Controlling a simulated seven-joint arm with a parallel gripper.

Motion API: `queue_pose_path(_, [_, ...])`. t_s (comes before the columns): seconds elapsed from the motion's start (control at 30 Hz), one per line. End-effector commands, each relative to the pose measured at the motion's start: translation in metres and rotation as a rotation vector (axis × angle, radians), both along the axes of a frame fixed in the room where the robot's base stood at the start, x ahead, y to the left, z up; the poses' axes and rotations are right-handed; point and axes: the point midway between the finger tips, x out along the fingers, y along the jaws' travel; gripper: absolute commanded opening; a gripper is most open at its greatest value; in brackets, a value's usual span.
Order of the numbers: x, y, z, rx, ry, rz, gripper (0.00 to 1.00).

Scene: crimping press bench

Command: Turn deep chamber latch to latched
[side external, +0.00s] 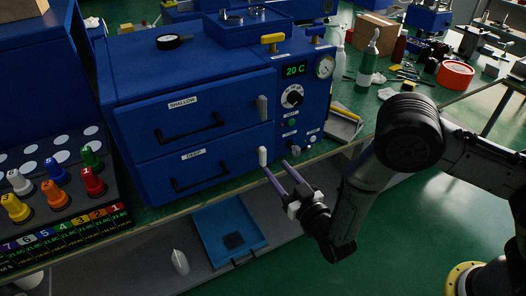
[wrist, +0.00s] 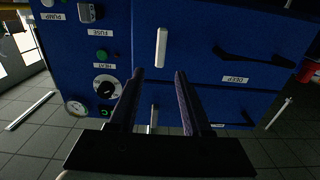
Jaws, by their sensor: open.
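The deep chamber latch (side external: 263,157) is a small pale lever on the front of the blue press cabinet, right of the door labelled DEEP (side external: 193,154). It stands upright in the side view. In the wrist view the latch (wrist: 161,47) shows whole and vertical, just past my fingertips and lined up with the gap between them. My gripper (side external: 276,168) is open and empty, its two purple-grey fingers pointing at the cabinet front, slightly below and right of the latch. The fingers (wrist: 159,72) are spread apart in the wrist view. Contact with the latch is not visible.
A grey latch (side external: 262,108) sits above, beside the SHALLOW door (side external: 183,101). A control panel with a black knob (side external: 292,96) and a gauge (side external: 325,66) is to the right. A blue tray (side external: 228,232) lies below. Black handles cross both doors.

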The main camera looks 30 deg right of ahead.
Motion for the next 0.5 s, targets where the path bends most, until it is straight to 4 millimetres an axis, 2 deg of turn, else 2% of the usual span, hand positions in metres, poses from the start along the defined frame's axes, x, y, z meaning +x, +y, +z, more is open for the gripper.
queue_pose_path(0.03, [0.011, -0.001, 0.0, 0.002, -0.002, -0.004, 0.49])
queue_pose_path(0.2, [0.044, -0.001, 0.0, 0.002, -0.001, -0.003, 0.49])
queue_pose_path(0.33, [0.064, -0.001, 0.0, 0.001, -0.002, -0.002, 0.49])
queue_pose_path(0.5, [0.08, 0.0, 0.0, 0.001, -0.001, -0.001, 0.49])
